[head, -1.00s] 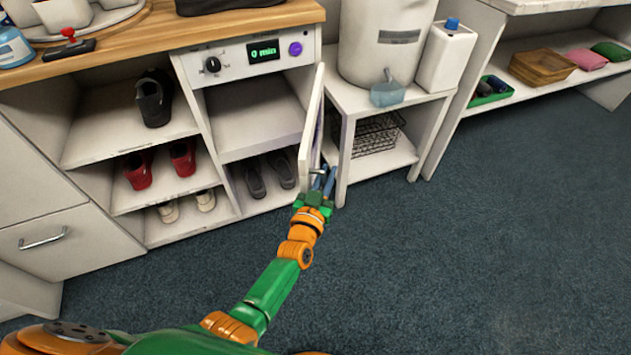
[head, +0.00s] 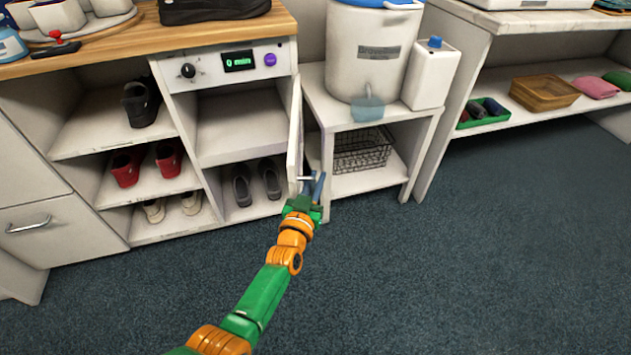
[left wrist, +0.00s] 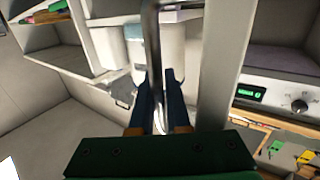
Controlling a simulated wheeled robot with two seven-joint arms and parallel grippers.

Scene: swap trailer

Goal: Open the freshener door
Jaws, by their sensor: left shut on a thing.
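The freshener is a white cabinet bay with a control panel (head: 222,64) carrying a dial, a green display and a purple button. Its open compartment (head: 242,122) is empty inside. Its white door (head: 295,125) stands swung outward at the bay's right side and shows almost edge-on. My left gripper (head: 314,186) is shut on the door's handle (head: 306,178), low on the door. In the left wrist view the handle is a vertical metal bar (left wrist: 152,45) running between my blue fingers (left wrist: 158,100), beside the door's edge (left wrist: 228,60). My right gripper is not in view.
A white stand (head: 368,188) with a large container (head: 372,50), a white jug (head: 430,75) and a wire basket (head: 362,150) is close to the door's right. Shoes fill the shelves at left and below the compartment. The carpet (head: 450,270) in front is clear.

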